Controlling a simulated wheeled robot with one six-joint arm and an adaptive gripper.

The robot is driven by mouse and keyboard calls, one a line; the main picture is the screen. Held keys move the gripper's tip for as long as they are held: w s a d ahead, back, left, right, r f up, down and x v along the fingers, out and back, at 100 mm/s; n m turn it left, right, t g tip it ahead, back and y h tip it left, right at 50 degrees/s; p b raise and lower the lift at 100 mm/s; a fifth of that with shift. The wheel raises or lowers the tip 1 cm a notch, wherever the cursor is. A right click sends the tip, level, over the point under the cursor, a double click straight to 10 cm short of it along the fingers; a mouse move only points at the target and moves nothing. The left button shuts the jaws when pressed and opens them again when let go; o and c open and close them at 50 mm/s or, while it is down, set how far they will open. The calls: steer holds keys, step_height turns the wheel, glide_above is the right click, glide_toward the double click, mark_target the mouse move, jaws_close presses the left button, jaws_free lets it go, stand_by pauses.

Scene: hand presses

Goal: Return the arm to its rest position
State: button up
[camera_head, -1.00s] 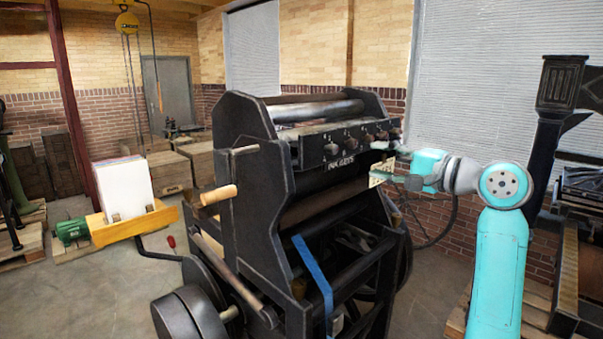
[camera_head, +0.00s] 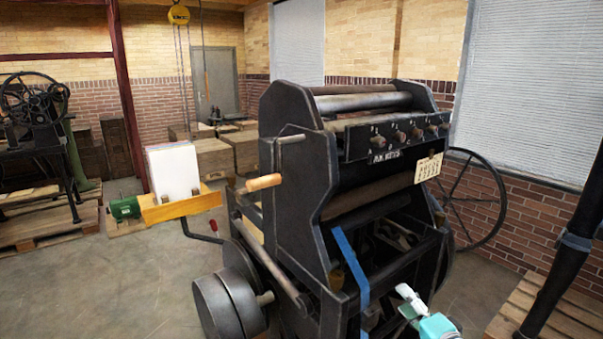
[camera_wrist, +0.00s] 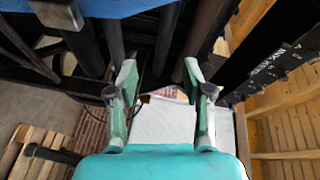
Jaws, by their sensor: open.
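My gripper (camera_head: 411,302) is at the bottom edge of the head view, right of centre, in front of the lower frame of the black press (camera_head: 292,205). Only its fingers and part of its teal body show there; the rest of my arm is out of frame. In the wrist view my gripper (camera_wrist: 160,78) has its two green-grey fingers spread wide, with nothing between them. Dark rollers and bars of the press show beyond the fingertips. I cannot tell the exact gap between the fingers and the press.
The press carries a row of knobs (camera_head: 397,137), a pale card (camera_head: 428,168) and a blue strap (camera_head: 350,265). A spoked wheel (camera_head: 478,200) stands behind it. A wooden pallet (camera_head: 535,312) lies at the right. Open floor (camera_head: 150,275) lies left of the press.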

steer(key=s+a+f+n+g+h, duration=0.1)
steer(key=s+a+f+n+h, duration=0.1)
steer(key=s+f, duration=0.85)
steer(key=s+a+f+n+h, duration=0.1)
steer(key=s+f+h, duration=0.1)
steer(key=s+f, duration=0.85)
steer(key=s+r+n, duration=0.2)
steer(key=s+n, duration=0.1)
steer(key=s, duration=0.7)
steer(key=s+a+r+n, duration=0.1)
steer(key=s+r+n, duration=0.2)
steer(key=s, duration=0.7)
steer(key=s+a+r+n, duration=0.1)
steer(key=s+r+n, duration=0.1)
steer(key=s, duration=0.8)
steer(key=shift+r+n+g+h, duration=0.3)
steer(key=shift+r+n, duration=0.05)
steer(key=shift+n, duration=0.35)
